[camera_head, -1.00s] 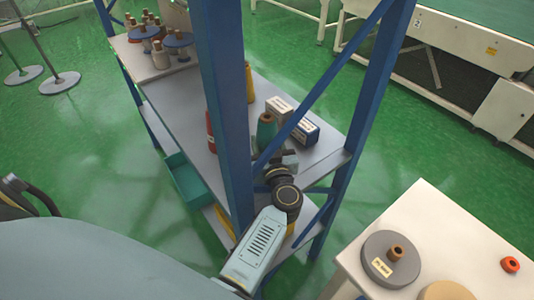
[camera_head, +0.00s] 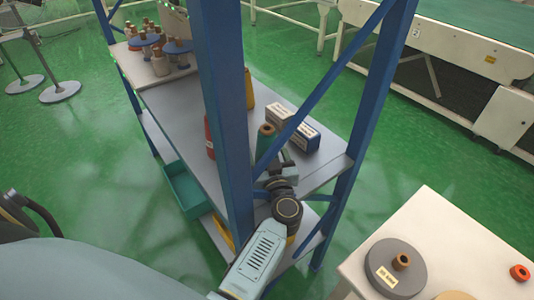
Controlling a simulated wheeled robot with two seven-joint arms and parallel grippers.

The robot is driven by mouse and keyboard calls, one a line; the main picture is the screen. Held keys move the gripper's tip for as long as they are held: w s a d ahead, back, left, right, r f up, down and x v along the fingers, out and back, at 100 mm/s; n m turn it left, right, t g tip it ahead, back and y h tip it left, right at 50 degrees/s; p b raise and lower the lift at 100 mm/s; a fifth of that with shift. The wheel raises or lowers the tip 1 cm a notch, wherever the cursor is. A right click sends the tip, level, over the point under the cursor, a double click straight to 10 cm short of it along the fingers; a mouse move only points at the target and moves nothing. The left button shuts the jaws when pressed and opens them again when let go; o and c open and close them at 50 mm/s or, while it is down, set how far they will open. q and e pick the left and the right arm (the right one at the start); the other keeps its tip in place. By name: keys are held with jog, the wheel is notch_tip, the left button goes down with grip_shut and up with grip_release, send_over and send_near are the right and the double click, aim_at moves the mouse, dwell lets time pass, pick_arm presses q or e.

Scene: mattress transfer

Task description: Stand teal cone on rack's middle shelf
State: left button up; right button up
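The teal cone (camera_head: 265,143) with a brown tip stands upright over the upper visible shelf (camera_head: 185,108) of the blue-framed rack, near its right end. Its base is partly hidden by the rack's diagonal brace and my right gripper, so I cannot tell if it touches the shelf. My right arm reaches in from the bottom, and my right gripper (camera_head: 283,161) is right beside the cone at its lower part. Its fingers are largely hidden, so I cannot tell whether they close on the cone. My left gripper is not in view.
Two small boxes (camera_head: 293,126) stand just right of the cone. A red bottle (camera_head: 209,138) and a yellow one (camera_head: 249,90) stand on the shelf behind the post (camera_head: 225,120). A teal bin (camera_head: 188,188) sits lower. A table (camera_head: 435,235) with discs is at right.

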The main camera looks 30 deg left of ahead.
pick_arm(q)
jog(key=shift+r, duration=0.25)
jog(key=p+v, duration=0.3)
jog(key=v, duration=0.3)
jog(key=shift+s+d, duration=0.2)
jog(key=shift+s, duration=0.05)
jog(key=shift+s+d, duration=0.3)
